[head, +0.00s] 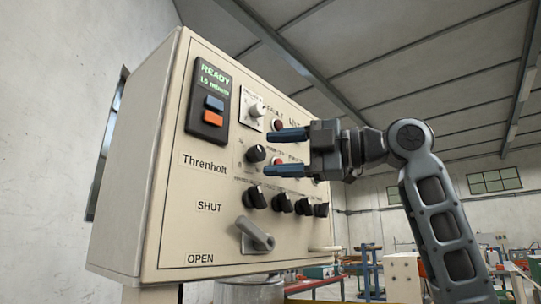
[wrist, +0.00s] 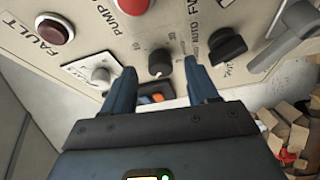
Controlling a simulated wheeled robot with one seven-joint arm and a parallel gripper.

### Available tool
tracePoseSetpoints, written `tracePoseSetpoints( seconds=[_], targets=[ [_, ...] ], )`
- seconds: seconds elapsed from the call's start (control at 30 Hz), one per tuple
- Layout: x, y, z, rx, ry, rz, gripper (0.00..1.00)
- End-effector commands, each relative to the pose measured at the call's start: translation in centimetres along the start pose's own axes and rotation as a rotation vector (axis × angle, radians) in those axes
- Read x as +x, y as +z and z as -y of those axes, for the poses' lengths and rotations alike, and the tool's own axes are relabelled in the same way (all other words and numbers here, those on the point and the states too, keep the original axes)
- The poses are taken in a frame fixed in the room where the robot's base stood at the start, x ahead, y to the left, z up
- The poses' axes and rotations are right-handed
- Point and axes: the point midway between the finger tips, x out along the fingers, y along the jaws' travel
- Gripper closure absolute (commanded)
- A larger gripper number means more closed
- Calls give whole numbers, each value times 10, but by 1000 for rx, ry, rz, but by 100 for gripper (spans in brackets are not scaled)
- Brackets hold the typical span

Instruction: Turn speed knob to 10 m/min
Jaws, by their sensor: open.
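A beige control box (head: 165,215) fills the left of the head view. A small round black knob (head: 256,153) with scale marks sits on its face, below a white knob (head: 256,110); its label is too small to read. A display (head: 212,80) shows READY and a blurred green line below. My gripper (head: 268,154) is open and empty, pointing at the face, one finger above the other in the head view. In the wrist view the black knob (wrist: 160,62) lies between the fingertips. The fingertips look just short of it; contact cannot be told.
Several black selector knobs (head: 281,204) sit in a row below my gripper. A grey lever (head: 256,235) sticks out lower, between SHUT and OPEN labels. Red buttons (wrist: 53,28) sit close by. Blue and orange buttons (head: 213,118) are under the display. Boxes (wrist: 288,130) lie beyond the panel.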

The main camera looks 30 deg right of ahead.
Motion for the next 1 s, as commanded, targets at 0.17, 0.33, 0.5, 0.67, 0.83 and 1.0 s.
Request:
tracePoseSetpoints(
  seconds=[0.17, 0.33, 0.5, 0.67, 0.83, 1.0],
  targets=[
    [-31, 0, 1, -1, 1, 2, 41],
    [-50, 0, 1, -1, 1, 0, 41],
    [-57, 0, 0, -2, 0, 0, 41],
    [-57, 0, 0, -1, 0, 0, 41],
    [-56, 0, 0, -1, 0, 0, 41],
    [-56, 0, 0, -1, 0, 0, 41]
  ],
)
